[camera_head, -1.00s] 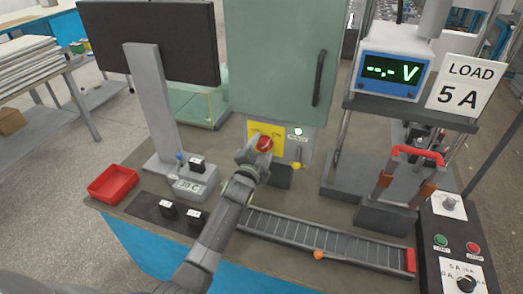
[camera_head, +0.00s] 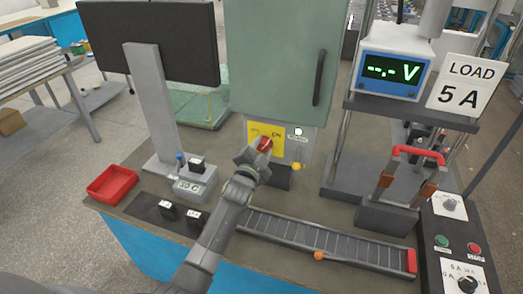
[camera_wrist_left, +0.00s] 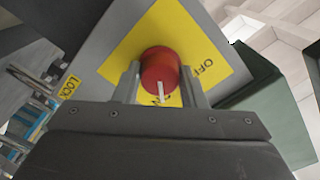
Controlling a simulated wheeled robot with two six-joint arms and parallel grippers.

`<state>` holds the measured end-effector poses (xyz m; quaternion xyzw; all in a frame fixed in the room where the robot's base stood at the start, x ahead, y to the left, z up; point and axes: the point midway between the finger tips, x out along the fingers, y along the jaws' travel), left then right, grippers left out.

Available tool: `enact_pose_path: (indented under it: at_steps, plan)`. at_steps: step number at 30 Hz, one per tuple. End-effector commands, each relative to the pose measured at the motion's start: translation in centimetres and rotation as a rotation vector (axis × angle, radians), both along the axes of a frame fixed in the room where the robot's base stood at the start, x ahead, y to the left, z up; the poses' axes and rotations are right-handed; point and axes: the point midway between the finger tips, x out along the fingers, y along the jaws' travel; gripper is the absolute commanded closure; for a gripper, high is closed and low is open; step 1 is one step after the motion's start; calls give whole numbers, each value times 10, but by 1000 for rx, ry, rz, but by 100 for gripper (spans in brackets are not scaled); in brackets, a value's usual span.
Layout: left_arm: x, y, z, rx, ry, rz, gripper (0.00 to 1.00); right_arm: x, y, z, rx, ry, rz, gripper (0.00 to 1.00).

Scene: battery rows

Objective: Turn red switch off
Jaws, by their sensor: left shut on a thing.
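The red switch (camera_head: 265,143) is a round knob with a white mark, on a yellow plate (camera_head: 279,148) at the foot of the green cabinet. My left gripper (camera_head: 263,150) is at the knob. In the left wrist view, its two fingers stand on either side of the red switch (camera_wrist_left: 158,69) and are shut on it. The white mark points down in that view, toward a partly hidden label on the yellow plate (camera_wrist_left: 199,50). The word OFF shows to the right of the knob. My right gripper is not in view.
A green cabinet (camera_head: 275,60) with a dark handle rises above the switch. A small yellow-tipped lever (camera_head: 297,166) is just right of it. A grey roller track (camera_head: 320,238), a red tray (camera_head: 112,183) and a monitor (camera_head: 150,40) stand around.

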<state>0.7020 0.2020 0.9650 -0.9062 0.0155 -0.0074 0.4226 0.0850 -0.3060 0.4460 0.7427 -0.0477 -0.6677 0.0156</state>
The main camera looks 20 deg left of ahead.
Motion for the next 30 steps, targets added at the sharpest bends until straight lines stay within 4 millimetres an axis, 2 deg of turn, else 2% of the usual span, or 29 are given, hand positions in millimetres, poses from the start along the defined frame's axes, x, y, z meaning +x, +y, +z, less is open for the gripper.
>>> enact_pose_path:
  at_steps: [30]
  plan:
    - [0, 0, -2, -931, 34, 1, 85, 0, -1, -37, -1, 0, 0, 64]
